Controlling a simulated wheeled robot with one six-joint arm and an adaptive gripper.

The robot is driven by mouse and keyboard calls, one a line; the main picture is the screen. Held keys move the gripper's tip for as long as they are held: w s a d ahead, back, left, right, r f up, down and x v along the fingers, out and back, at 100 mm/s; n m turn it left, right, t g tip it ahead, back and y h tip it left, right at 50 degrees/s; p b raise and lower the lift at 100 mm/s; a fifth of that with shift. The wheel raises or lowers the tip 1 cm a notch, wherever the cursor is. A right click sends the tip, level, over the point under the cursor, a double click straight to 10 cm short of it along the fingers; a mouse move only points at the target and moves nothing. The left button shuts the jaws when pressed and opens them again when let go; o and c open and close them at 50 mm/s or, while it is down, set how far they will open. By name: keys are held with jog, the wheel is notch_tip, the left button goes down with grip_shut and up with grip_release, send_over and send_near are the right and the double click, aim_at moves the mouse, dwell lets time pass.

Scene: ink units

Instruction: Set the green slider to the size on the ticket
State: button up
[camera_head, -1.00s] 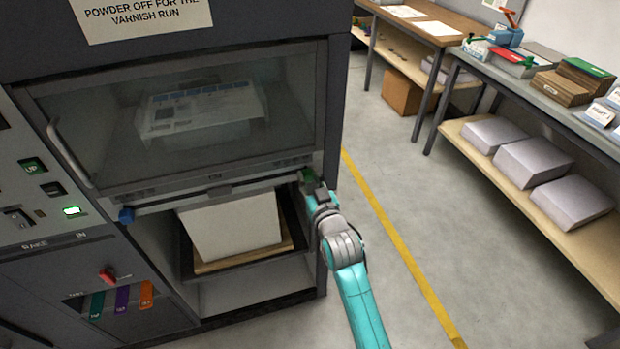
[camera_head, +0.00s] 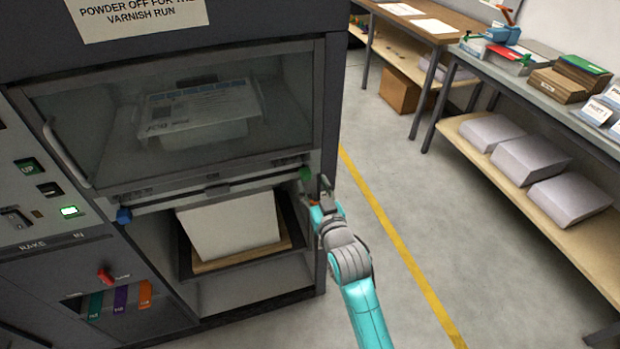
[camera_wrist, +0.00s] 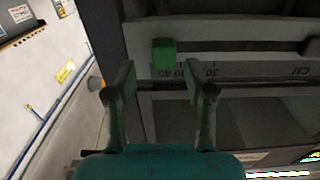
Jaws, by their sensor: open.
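The green slider (camera_head: 306,173) sits at the right end of the rail (camera_head: 215,188) below the glass window of the dark machine. In the wrist view the green slider (camera_wrist: 163,53) stands at the left end of a scale strip, beside marks that look like 40 and 30; its exact reading is unclear. My gripper (camera_head: 324,187) is just right of and below the slider in the head view. In the wrist view my gripper (camera_wrist: 160,82) is open and empty, its fingers apart from the slider. I cannot make out a ticket with a readable size.
A blue knob (camera_head: 125,216) is at the rail's left end. A white paper stack (camera_head: 230,226) lies in the bay below. A control panel (camera_head: 40,190) is at left. Open floor with a yellow line (camera_head: 395,240) separates the machine from the benches (camera_head: 560,115).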

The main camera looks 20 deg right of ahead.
jog(key=s, duration=0.8)
jog(key=shift+s, duration=0.1)
jog(key=s+f+g, duration=0.1)
jog(key=s+f, duration=0.3)
jog(key=s, duration=0.7)
jog(key=s+f+g, duration=0.1)
jog(key=s+f, duration=0.4)
jog(key=s, duration=0.6)
jog(key=s+r, duration=0.2)
jog(key=s, duration=0.7)
jog(key=s+r+g, duration=0.1)
jog(key=s+r, duration=0.1)
jog(key=s, duration=0.8)
jog(key=shift+s, duration=0.3)
jog(key=shift+r, duration=0.1)
jog(key=shift+c, duration=0.2)
